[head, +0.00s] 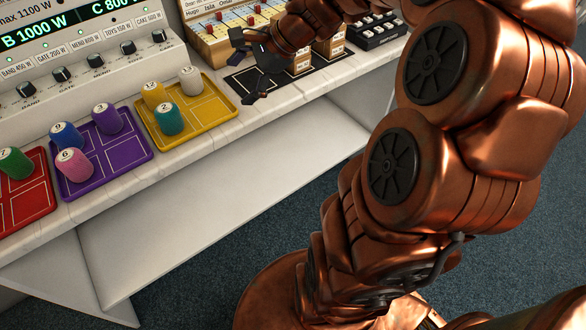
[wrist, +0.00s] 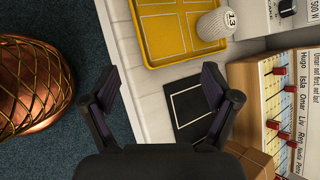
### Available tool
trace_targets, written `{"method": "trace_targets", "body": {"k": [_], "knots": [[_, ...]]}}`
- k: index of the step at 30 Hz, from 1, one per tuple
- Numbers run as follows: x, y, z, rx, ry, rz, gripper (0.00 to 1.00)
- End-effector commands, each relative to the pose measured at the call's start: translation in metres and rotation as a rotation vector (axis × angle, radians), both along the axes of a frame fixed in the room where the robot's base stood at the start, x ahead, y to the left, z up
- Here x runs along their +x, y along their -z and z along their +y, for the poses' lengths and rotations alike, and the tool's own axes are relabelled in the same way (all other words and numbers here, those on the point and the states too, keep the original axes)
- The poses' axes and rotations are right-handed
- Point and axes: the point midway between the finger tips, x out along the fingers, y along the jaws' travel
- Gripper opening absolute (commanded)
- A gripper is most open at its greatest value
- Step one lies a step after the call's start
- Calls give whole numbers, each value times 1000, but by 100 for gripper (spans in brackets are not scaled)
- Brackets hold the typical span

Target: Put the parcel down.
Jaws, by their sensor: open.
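My gripper (head: 246,68) is open and empty, above the counter by the black mat. In the wrist view its two fingers (wrist: 160,82) are spread wide with nothing between them. The black mat (wrist: 195,125) has a white-outlined square that is bare where it shows; part is hidden by a finger. One brown cardboard parcel (head: 299,64) stands on the dark strip just right of my gripper, and another parcel (head: 329,47) stands farther right. My arm partly hides both. Brown box faces (wrist: 249,158) show at the bottom of the wrist view, apart from my fingers.
A yellow tray (head: 222,113) with several numbered cylinders lies left of the mat. A purple tray (head: 73,185) and a red tray (head: 45,208) lie farther left. A wooden name board (head: 205,50) with red pegs stands behind. The counter's front edge (head: 180,165) is clear.

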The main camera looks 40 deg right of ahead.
Motion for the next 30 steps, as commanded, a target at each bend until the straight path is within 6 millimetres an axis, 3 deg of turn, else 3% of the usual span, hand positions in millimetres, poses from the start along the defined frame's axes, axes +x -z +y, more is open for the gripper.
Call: {"method": "trace_targets", "body": {"k": [1,3,6,9,15,18,24,30], "knots": [[-18,7,30,-67,-136,8,87],[-47,21,61,-158,-324,24,87],[-90,37,92,-281,-583,34,87],[-138,54,111,-388,-844,54,87],[-224,76,111,-562,-1319,92,87],[-253,82,101,-611,-1493,113,87],[-280,87,88,-655,-1661,135,87],[-282,87,87,-657,-1676,137,87]]}}
